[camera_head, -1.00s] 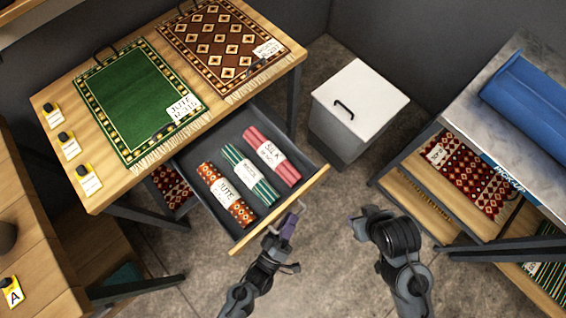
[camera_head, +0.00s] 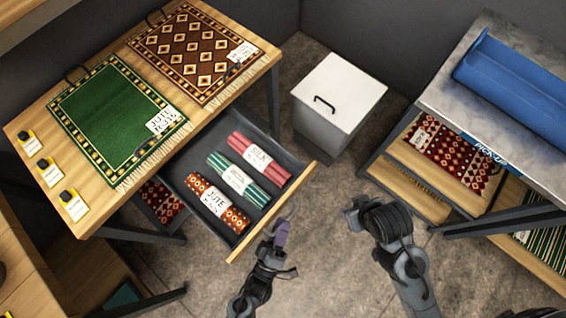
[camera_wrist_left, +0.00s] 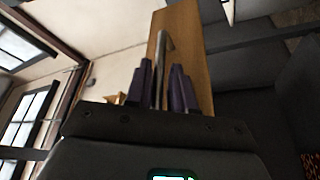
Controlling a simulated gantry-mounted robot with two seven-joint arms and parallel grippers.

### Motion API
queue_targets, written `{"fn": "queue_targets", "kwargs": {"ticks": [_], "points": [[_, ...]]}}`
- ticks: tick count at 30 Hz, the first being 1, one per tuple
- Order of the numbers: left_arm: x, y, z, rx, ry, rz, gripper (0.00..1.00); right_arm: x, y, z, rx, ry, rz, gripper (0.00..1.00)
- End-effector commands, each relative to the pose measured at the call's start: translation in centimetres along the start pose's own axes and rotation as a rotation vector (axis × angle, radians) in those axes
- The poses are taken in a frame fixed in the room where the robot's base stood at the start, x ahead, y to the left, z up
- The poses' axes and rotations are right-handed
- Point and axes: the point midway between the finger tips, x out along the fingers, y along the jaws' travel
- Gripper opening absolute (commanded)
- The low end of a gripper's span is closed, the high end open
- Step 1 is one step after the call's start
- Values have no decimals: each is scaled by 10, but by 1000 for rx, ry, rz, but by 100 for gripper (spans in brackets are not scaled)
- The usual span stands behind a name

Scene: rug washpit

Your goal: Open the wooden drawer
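The wooden drawer (camera_head: 297,190) stands well open under the wooden table, its pale front facing my left gripper. Three rolled rugs lie in it: red (camera_head: 254,158), green striped (camera_head: 237,180) and orange patterned (camera_head: 215,203). My left gripper (camera_head: 277,229) is at the outer side of the drawer front. In the left wrist view the thin metal handle (camera_wrist_left: 160,60) runs between the two purple fingers (camera_wrist_left: 158,88), with narrow gaps on both sides; the wooden front (camera_wrist_left: 187,45) is behind it. My right gripper (camera_head: 352,214) hangs over the floor, away from the drawer; its finger opening is unclear.
Green (camera_head: 112,115) and brown (camera_head: 190,52) rugs lie on the wooden table (camera_head: 107,205). A white-lidded bin (camera_head: 345,90) stands right of the drawer. A shelf (camera_head: 410,190) is farther right. Floor before the drawer is clear.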

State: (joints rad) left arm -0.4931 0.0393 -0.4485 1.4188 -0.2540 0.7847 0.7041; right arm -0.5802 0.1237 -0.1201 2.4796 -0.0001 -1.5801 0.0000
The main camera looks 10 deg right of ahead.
Motion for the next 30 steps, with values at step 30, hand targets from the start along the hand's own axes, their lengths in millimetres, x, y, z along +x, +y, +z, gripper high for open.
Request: {"fn": "queue_targets", "kwargs": {"ticks": [30], "points": [[-90,0,0,0,0,-1,23,-6,0,-2,1,1,-1,43]]}}
